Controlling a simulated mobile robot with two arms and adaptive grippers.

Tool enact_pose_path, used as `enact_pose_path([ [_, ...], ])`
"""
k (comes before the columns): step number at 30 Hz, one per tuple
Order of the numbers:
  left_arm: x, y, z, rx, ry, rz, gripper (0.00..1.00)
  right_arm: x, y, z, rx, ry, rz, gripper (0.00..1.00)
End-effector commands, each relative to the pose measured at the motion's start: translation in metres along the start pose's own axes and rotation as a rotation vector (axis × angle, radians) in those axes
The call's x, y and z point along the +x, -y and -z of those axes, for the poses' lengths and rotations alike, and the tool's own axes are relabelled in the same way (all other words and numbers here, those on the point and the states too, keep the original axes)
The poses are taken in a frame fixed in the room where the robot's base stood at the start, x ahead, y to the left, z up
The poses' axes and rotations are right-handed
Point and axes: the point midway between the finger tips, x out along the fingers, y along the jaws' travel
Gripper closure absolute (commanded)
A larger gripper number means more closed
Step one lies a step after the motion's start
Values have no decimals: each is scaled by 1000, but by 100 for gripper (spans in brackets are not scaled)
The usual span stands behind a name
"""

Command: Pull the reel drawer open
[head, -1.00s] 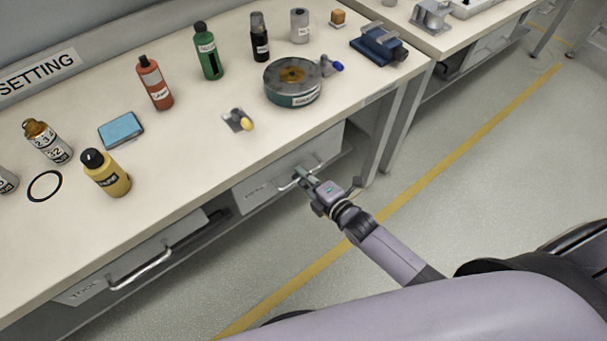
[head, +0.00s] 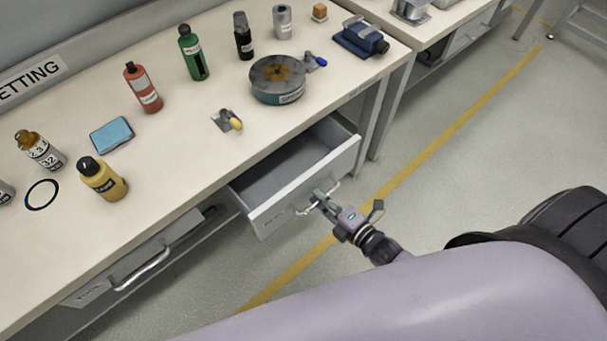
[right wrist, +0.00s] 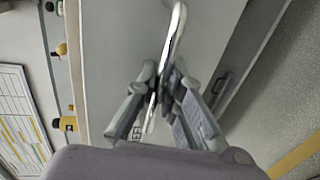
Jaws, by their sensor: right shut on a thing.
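The reel drawer (head: 262,222) under the bench is pulled partly out, and its grey inside shows empty in the head view. Its silver bar handle (head: 334,187) is on the front panel. My right gripper (head: 318,197) is shut on this handle. In the right wrist view the handle (right wrist: 177,30) runs between the fingers of the gripper (right wrist: 165,90), in front of the pale drawer front (right wrist: 120,60). My left gripper is not in view.
A second drawer with a bar handle (head: 143,270) is shut at the lower left. The bench top (head: 185,145) holds several bottles, a round reel (head: 277,92) and a blue vise (head: 360,40). Open floor with a yellow line (head: 440,140) lies in front.

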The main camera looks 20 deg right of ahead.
Motion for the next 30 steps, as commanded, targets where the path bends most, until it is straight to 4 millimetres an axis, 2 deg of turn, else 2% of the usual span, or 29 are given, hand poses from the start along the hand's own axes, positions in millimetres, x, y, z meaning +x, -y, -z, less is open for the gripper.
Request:
enact_pose_path([
  [1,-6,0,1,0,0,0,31,-17,2,0,2,1,6,100],
  [6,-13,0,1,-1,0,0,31,-56,11,1,2,1,4,100],
  [12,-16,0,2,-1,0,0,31,-87,18,0,2,1,2,100],
  [18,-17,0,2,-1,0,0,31,-98,21,0,1,0,0,100],
  [28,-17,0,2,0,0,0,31,-99,21,0,0,0,-1,100],
  [29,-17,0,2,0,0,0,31,-99,21,0,1,0,-1,91],
  [30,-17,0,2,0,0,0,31,-99,21,0,1,0,-1,88],
])
